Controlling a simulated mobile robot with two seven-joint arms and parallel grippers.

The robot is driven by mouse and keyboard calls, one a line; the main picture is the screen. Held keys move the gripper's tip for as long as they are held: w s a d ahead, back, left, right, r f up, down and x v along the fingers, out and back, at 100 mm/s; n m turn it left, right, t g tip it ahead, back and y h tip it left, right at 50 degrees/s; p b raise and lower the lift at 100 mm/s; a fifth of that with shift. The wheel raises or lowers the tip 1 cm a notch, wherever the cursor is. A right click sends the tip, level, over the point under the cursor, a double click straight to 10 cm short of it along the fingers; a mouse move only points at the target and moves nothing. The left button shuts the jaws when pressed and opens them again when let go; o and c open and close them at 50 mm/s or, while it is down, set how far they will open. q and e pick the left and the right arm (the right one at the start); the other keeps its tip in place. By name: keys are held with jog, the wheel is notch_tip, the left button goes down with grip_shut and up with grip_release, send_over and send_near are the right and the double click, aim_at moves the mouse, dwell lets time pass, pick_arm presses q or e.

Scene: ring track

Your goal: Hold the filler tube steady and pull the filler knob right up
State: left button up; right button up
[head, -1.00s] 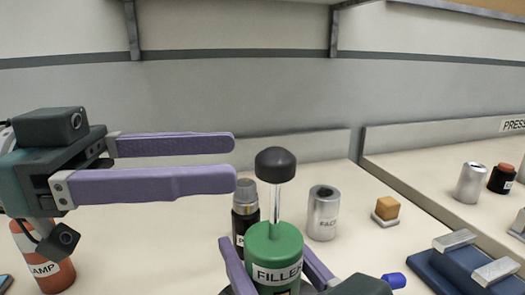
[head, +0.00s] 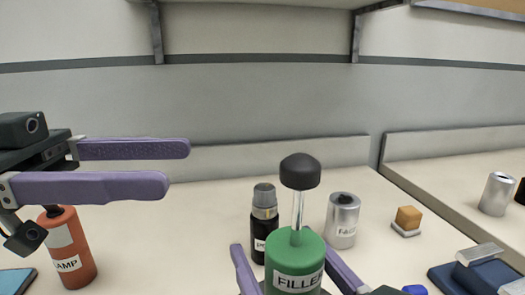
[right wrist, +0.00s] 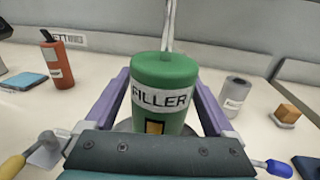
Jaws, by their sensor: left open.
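The filler tube (head: 294,262) is a green cylinder labelled FILLER, standing upright at the lower middle of the head view. Its black knob (head: 300,171) sits on a bare metal rod above the tube's top. In the right wrist view the tube (right wrist: 165,72) stands between the two purple fingers of my right gripper (right wrist: 165,85), which is shut around its sides. The knob is out of that view. My left gripper (head: 180,168) is open and empty, level with the knob but well to its left, fingers pointing right.
A dark bottle (head: 264,226) stands just behind and left of the tube. A grey can (head: 342,222) is behind right, with an orange cube (head: 408,217) beyond. A red bottle labelled LAMP (head: 70,255) stands below my left gripper. A blue fixture (head: 470,280) is at lower right.

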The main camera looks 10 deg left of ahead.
jog(key=shift+o, duration=0.6)
